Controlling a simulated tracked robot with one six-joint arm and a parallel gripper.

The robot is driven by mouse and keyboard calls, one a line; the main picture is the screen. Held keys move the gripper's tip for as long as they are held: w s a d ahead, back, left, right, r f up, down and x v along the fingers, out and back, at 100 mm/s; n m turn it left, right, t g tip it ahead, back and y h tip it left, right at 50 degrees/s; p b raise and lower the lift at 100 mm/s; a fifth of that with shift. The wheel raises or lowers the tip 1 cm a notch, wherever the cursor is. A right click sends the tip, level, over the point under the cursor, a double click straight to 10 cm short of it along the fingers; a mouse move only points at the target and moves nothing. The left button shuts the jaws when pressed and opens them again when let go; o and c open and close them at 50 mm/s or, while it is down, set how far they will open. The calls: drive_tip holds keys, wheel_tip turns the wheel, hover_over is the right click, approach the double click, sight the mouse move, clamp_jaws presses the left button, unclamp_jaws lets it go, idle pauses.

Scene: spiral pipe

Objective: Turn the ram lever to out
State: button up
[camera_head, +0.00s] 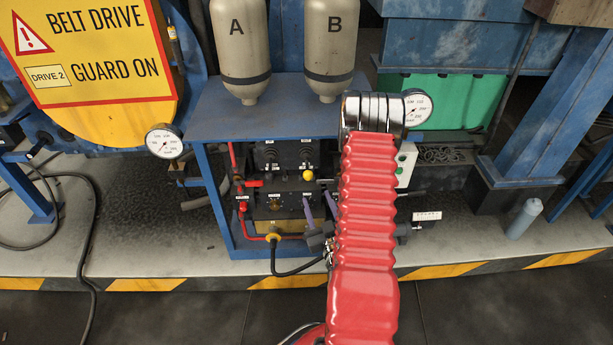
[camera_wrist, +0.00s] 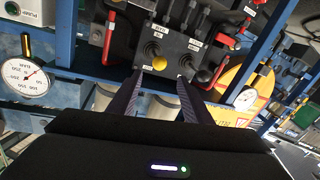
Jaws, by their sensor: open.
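The valve panel (camera_wrist: 178,48) faces my gripper in the wrist view, which shows it tilted. A lever with a yellow knob (camera_wrist: 158,63) stands between and beyond my fingertips. A lever with a black knob (camera_wrist: 204,76) stands to its right. The labels are too small to read, so I cannot tell which lever is the ram lever or where its out position lies. My gripper (camera_wrist: 160,76) is open and empty, its two dark fingers pointing at the panel. In the head view, my gripper (camera_head: 319,205) is at the panel's front right, below the yellow knob (camera_head: 307,174), partly hidden by my arm.
Red handles (camera_wrist: 109,42) flank the panel. A blue frame (camera_head: 217,215) surrounds it, with bottles A (camera_head: 240,50) and B (camera_head: 330,45) on top. Gauges (camera_head: 164,141) hang at the sides. A black hose (camera_head: 290,270) loops below. Floor in front is clear.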

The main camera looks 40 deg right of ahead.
sight(309, 179)
drive_tip(key=x, duration=1.2)
drive_tip(key=shift+w+d, duration=0.15)
drive_tip(key=shift+w, duration=0.15)
drive_tip(key=shift+c, duration=0.2)
clamp_jaws()
